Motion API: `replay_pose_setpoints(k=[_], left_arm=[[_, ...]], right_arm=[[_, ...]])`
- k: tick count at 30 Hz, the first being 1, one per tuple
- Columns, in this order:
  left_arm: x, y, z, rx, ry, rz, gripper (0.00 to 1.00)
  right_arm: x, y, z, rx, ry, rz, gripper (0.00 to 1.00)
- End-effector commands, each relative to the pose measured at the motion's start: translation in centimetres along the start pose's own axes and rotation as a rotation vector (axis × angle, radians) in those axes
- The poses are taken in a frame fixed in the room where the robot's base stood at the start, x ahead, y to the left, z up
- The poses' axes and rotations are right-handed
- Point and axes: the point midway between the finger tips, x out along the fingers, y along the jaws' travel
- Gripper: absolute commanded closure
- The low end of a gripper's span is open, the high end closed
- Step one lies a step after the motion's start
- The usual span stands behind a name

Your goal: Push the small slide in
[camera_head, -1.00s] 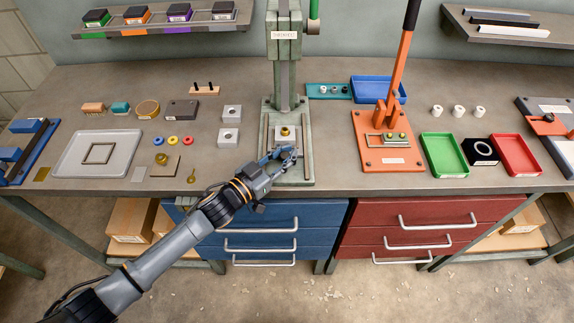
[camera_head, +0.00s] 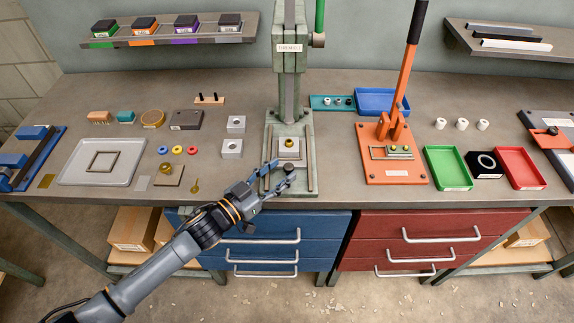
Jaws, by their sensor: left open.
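The fly press (camera_head: 288,90) stands at the middle of the bench. On its green-grey base, a small slide (camera_head: 290,153) shows as a pale block between two rails, with a brass round piece (camera_head: 289,142) on top. My left gripper (camera_head: 283,172) is at the front of the press base, just in front of the pale block. Its fingers are spread and nothing is between them. A small gap seems to show between fingertips and block, but contact is hard to judge. My right gripper is not in view.
An orange lever press (camera_head: 393,178) stands to the right, with green (camera_head: 447,181) and red (camera_head: 522,183) trays beyond it. Two pale blocks with holes (camera_head: 232,148) lie left of the press. A grey tray (camera_head: 70,176) lies further left.

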Motion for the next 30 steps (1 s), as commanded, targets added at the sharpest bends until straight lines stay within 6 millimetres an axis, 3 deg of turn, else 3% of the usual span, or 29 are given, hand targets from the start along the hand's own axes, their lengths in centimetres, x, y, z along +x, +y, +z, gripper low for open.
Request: replay_pose_setpoints(k=[6,12,23,25,30], left_arm=[[-5.0,-0.1,0.2,-0.001,-0.004,-0.001,0.52],[-7.7,-0.1,0.1,0.000,-0.002,-0.001,0.52],[-8.5,-0.1,0.0,0.000,0.001,-0.001,0.52],[-8.5,-0.1,0.0,0.000,0.000,-0.002,0.52],[-8.3,-0.2,0.2,-0.008,-0.037,-0.068,0.52]], right_arm=[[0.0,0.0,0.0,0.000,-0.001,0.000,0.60],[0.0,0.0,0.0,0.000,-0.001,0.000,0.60],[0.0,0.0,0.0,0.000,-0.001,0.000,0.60],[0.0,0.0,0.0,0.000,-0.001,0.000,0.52],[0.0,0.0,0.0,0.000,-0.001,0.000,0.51]])
